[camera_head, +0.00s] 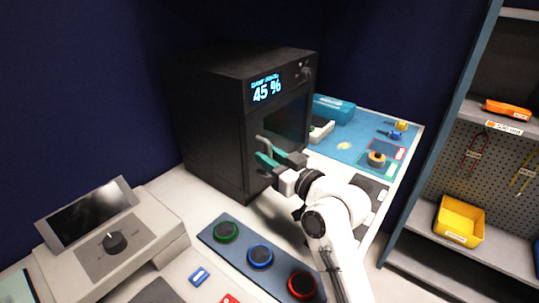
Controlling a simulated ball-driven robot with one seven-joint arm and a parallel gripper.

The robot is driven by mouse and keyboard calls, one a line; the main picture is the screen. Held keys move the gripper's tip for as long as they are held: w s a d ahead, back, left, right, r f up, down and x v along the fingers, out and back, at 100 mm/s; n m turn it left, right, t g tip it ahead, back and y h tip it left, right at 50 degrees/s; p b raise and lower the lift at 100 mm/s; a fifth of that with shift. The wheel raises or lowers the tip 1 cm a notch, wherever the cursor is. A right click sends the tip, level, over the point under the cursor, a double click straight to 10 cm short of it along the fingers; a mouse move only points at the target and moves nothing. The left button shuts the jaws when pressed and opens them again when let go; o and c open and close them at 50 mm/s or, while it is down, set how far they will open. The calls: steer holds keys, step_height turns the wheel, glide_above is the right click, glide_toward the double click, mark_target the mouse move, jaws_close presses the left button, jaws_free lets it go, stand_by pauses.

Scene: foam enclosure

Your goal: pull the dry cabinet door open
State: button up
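The dry cabinet (215,125) is a black box on the white bench, with a lit display reading 45 %. Its front has a dark window (288,121) and looks closed. My gripper (260,149) reaches in from the lower right, close in front of the cabinet's front. Its two teal fingers are apart with a gap between them. I cannot make out a door handle clearly; the gripper covers part of the door's lower left. Whether the fingers touch the door I cannot tell.
A grey device with a dial (114,242) stands at lower left. A blue-grey strip with green, blue and red rings (260,256) lies in front. A blue mat (350,140) with small tools and a teal case (333,109) are right. Shelving with a yellow bin (459,221) stands far right.

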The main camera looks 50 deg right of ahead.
steer(key=shift+w, duration=0.25)
jaws_close()
stand_by(0.4)
